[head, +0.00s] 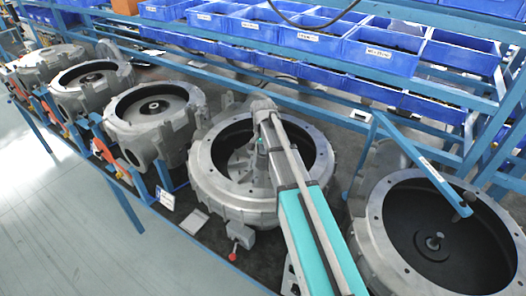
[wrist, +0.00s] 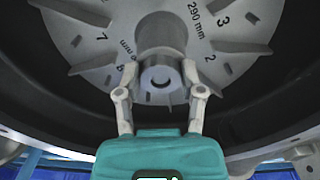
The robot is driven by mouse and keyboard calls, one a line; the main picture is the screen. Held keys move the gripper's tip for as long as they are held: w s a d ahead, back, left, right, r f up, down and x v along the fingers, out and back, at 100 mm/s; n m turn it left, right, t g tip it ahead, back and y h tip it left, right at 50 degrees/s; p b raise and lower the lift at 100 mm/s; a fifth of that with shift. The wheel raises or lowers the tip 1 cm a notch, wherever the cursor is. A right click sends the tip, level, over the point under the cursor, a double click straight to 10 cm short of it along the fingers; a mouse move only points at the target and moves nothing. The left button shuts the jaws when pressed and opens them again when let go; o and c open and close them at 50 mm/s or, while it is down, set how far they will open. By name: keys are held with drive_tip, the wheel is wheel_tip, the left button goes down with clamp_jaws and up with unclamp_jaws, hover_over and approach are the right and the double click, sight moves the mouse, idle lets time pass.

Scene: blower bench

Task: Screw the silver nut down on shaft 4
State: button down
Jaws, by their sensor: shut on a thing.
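My gripper (wrist: 160,82) is in the wrist view, its two pale fingers closed in on either side of the silver nut (wrist: 160,76), a round metal piece with a dark centre. The nut is at the hub of a grey impeller (wrist: 95,45) marked with numbers and "290 mm". The shaft itself is mostly hidden, so I cannot tell how far down the nut sits. In the head view my arm reaches into the open middle housing (head: 210,180), the fourth from the left; the fingertips and nut cannot be made out there. No shaft number is readable.
An open housing with a bare shaft (head: 434,242) stands to the right. Several more housings, one with a round hub (head: 155,108), line the bench to the left. Blue bins (head: 380,55) sit on the rack behind. The housing's rim surrounds my gripper.

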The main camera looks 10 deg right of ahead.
drive_tip(key=m, duration=0.4)
drive_tip(key=shift+w+d, duration=0.2)
drive_tip(key=shift+w, duration=0.1)
drive_tip(key=m, duration=0.3)
drive_tip(key=shift+m, duration=0.4)
drive_tip(key=m, duration=0.3)
drive_tip(key=shift+s+m, duration=0.2)
drive_tip(key=shift+m, duration=1.8)
drive_tip(key=c, duration=0.5)
unclamp_jaws()
drive_tip(key=shift+f, duration=0.1)
drive_tip(key=shift+w, duration=0.1)
